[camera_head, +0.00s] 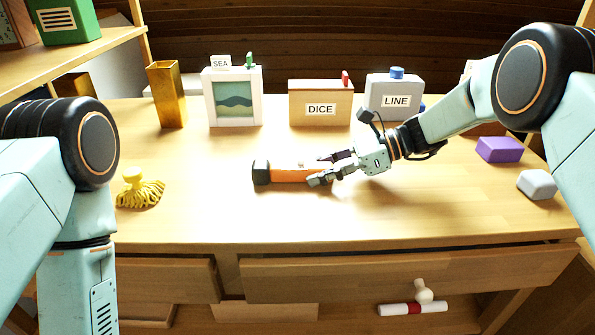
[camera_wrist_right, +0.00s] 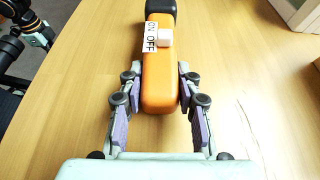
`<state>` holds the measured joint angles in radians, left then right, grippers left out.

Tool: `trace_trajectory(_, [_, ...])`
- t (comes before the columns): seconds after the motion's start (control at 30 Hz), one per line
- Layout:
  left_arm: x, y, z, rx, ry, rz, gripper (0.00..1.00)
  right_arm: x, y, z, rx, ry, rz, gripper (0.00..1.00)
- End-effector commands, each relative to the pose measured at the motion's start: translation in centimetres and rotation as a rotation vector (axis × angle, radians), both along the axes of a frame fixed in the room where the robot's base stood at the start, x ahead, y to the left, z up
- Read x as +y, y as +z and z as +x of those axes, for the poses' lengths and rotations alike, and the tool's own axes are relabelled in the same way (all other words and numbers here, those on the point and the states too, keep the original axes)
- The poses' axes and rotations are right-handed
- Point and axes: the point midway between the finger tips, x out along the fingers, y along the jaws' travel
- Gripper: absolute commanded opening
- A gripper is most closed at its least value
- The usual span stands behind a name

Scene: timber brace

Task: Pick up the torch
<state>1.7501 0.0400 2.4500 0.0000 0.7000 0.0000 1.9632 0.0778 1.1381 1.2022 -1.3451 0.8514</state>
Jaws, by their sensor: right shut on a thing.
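The torch (camera_head: 290,175) has an orange body and a black head, and lies on the wooden desk top with its head to the left. In the right wrist view the torch (camera_wrist_right: 160,90) shows a white switch and an ON/OFF label on its upper side. My right gripper (camera_head: 325,170) is shut on the torch's rear end, with one finger pad (camera_wrist_right: 135,85) on each side of the body. The torch appears to rest on the desk. My left arm stands at the left; its gripper is out of the head view.
Boxes marked SEA (camera_head: 250,115), DICE (camera_head: 320,110) and LINE (camera_head: 393,103) line the back. A gold vase (camera_head: 166,95) and yellow tasselled thing (camera_head: 140,192) are left. A purple block (camera_head: 499,149) and grey block (camera_head: 537,184) are right. An open drawer (camera_head: 410,275) is below.

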Motion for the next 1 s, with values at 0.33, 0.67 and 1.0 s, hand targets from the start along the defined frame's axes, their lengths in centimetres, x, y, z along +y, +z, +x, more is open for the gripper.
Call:
trace_trajectory(0.33, [0.0,1.9,0.0,0.0,0.0,0.0,0.0,0.0,4.6,0.1,-0.004,0.001,0.001,0.0])
trace_trajectory(0.67, [0.0,3.7,0.0,0.0,0.0,0.0,0.0,0.0,9.5,0.0,-0.001,-0.001,0.001,0.0])
trace_trajectory(1.0, [0.0,3.7,0.0,0.0,0.0,0.0,0.0,0.0,10.1,0.0,0.0,0.0,0.001,0.0])
